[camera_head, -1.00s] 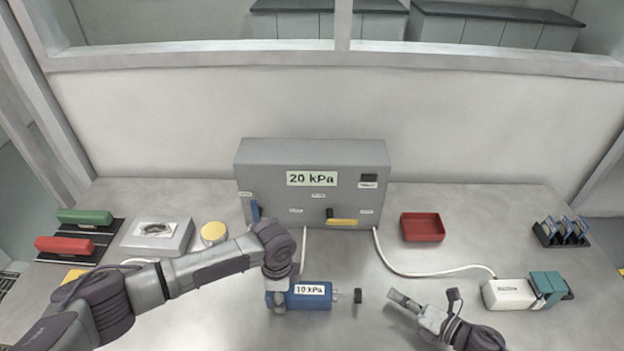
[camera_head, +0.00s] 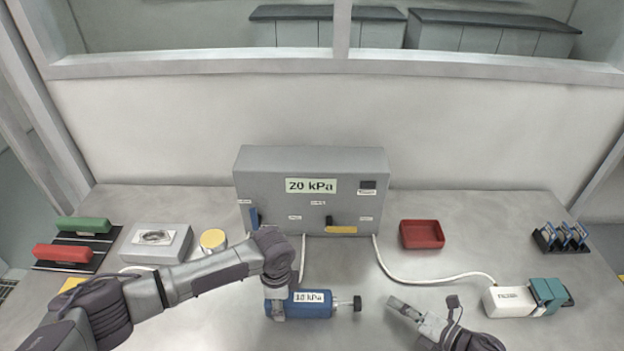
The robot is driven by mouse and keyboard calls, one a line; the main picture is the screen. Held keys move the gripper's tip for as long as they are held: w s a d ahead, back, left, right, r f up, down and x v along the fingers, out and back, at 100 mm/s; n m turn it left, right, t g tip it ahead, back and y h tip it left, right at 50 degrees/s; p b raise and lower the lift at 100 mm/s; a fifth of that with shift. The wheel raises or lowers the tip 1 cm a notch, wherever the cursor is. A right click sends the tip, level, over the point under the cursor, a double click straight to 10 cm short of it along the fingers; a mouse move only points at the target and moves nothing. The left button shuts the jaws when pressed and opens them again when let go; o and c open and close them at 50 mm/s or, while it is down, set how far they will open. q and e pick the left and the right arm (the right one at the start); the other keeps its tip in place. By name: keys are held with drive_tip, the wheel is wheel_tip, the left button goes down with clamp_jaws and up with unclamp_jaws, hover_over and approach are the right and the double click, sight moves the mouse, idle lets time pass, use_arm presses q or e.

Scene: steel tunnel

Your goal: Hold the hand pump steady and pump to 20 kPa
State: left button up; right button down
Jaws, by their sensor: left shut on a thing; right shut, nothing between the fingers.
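The blue hand pump (camera_head: 310,310) lies on its side on the bench, its rod and black knob (camera_head: 357,303) pointing right. Its small label (camera_head: 309,297) is blurred and seems to begin with 1, then kPa. My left gripper (camera_head: 276,306) is shut on the pump's left end and hides that end. My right gripper (camera_head: 397,303) is shut and empty, to the right of the knob and apart from it. The grey box (camera_head: 270,170) behind carries a sign (camera_head: 311,186) reading 20 kPa.
A red tray (camera_head: 422,234), a white unit with a teal end (camera_head: 508,301) and a rack (camera_head: 561,237) stand right. A grey block (camera_head: 157,246), yellow-topped jar (camera_head: 213,240) and red and green bars (camera_head: 62,253) stand left. White hoses cross the bench.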

idle(0.5)
use_arm(q)
drive_tip(key=o, duration=1.4)
